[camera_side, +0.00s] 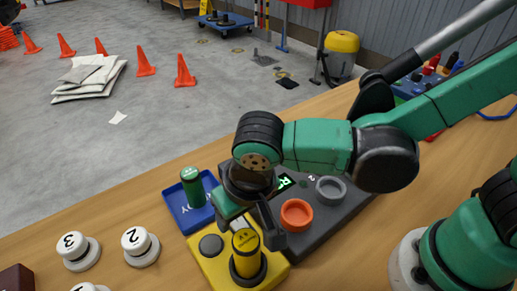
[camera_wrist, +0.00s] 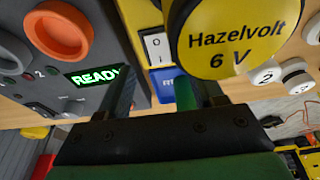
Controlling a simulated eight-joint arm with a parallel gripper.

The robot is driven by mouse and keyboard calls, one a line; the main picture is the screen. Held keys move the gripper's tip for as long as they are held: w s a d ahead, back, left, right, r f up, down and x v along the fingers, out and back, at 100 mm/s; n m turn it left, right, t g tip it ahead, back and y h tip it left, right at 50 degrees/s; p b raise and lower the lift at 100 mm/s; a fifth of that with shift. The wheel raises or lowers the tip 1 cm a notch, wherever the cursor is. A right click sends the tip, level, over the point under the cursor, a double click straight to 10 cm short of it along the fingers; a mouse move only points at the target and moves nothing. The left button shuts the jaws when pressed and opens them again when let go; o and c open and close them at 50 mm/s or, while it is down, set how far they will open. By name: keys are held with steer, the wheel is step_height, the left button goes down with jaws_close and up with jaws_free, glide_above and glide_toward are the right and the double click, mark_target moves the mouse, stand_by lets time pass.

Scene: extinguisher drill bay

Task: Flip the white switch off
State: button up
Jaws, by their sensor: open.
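The white switch (camera_wrist: 155,48) shows in the wrist view as a small rocker with I and O marks, on a yellow surface. Which side is pressed I cannot tell. In the side view my gripper seems to hide it. My gripper (camera_wrist: 162,92) is open, its two dark fingers apart, with the switch beyond the gap between them. In the side view my gripper (camera_side: 248,214) hangs low over the yellow box (camera_side: 212,272), beside the yellow cell (camera_side: 246,243). That cell, lettered Hazelvolt 6 V, looms large at the wrist view's top.
A dark panel (camera_side: 335,215) with an orange ring (camera_side: 297,202) and a lit green READY display (camera_wrist: 92,76) lies right of the box. A green cylinder (camera_side: 193,190) stands on a blue tray (camera_side: 186,218). White numbered knobs (camera_side: 140,243) are at left.

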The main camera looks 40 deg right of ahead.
steer(key=shift+v, duration=1.7)
